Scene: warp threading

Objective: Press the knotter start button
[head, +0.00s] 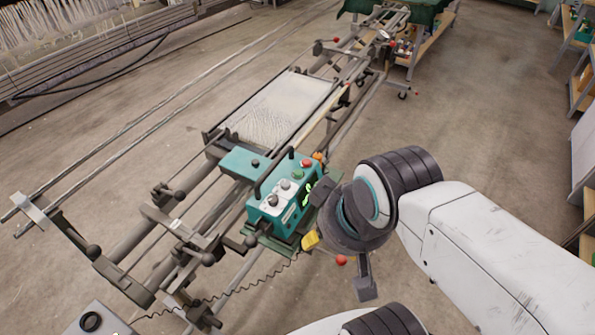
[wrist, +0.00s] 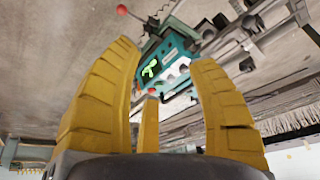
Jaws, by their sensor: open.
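The teal knotter (head: 262,207) sits on the rail frame in the head view, with a dark handle over it. On its top are a red button (head: 307,163) and a white panel with dark knobs (head: 272,200). I cannot tell which control is the start button. A bright green mark (head: 307,194) shows on its right side. My gripper (head: 311,241) is right of the knotter's near end, one yellow finger showing and the rest hidden by the wrist. In the wrist view my gripper (wrist: 162,55) is open and empty, with the knotter (wrist: 178,44) beyond its fingers, apart from them.
A frame of white threads (head: 282,108) lies behind the knotter. Long rails run along the left. A red ball knob (head: 341,260) is close below my wrist, and a coiled cable (head: 235,292) runs at the front. The floor (head: 480,100) at right is clear.

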